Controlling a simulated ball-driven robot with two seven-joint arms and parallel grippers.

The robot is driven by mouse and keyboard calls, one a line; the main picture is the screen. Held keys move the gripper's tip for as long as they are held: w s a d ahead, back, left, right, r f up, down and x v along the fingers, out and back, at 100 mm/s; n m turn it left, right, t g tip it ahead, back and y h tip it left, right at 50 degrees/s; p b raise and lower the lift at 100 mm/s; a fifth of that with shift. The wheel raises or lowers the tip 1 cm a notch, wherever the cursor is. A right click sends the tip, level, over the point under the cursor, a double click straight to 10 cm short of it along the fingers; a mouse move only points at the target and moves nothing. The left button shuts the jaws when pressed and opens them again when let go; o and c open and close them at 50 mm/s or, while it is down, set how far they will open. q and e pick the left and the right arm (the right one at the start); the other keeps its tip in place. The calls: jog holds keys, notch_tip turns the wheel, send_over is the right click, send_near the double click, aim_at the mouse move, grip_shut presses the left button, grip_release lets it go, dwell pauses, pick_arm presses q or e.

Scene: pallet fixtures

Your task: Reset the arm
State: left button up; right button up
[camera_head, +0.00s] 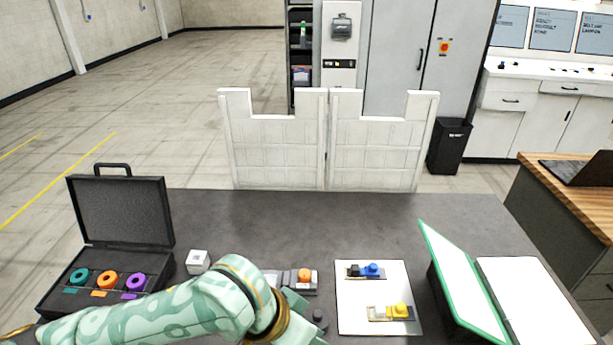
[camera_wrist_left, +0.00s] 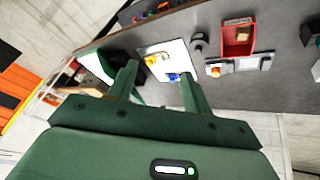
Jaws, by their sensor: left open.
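My left arm comes in from the left over the front of the dark table. My left gripper (camera_head: 295,311) is near the front middle, left of the white plate, partly hidden by its own wrist in the head view. In the left wrist view the gripper's two green fingers (camera_wrist_left: 160,78) are apart, with nothing held between them. The white plate (camera_head: 350,300) lies beyond the fingers and bears a blue-knobbed fixture (camera_head: 370,271) and a yellow-knobbed fixture (camera_head: 398,310). My right gripper is not in view.
An open black case (camera_head: 120,212) with teal, orange and purple rings stands left. A white cube (camera_head: 198,261) and an orange-knobbed fixture (camera_head: 303,277) lie near my arm. A green-edged open folder (camera_head: 460,285) is right. A red tray (camera_wrist_left: 238,38) shows in the wrist view. The table's rear is clear.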

pick_arm(q)
jog(key=w+a+f+n+t+y, duration=0.1)
jog(key=w+a+f+t+y, duration=0.15)
jog(key=a+t, duration=0.65)
jog(key=s+a+f+g+y, duration=0.2)
jog(key=s+a+y, duration=0.15)
jog(key=a, duration=0.65)
jog(key=s+a+f+g+y, duration=0.25)
jog(key=s+a, duration=0.25)
jog(key=a, duration=0.4)
jog(key=s+d+f+g+h+b, duration=0.1)
jog(key=s+d+f+g+b, duration=0.3)
jog(key=f, duration=1.5)
jog(key=s+f+t+h+b, duration=0.1)
jog(key=f+b, duration=0.4)
jog(key=f, duration=1.4)
jog(key=s+f+n+g+h+b, duration=0.1)
jog(key=s+f+n+g+b, duration=0.2)
jog(key=s+f, duration=1.6)
jog(key=f+b, duration=0.1)
jog(key=b, duration=0.2)
jog(key=shift+s+a, duration=0.25)
jog(key=shift+a, duration=0.05)
jog(key=shift+f+h, duration=0.1)
jog(key=shift+h, duration=0.15)
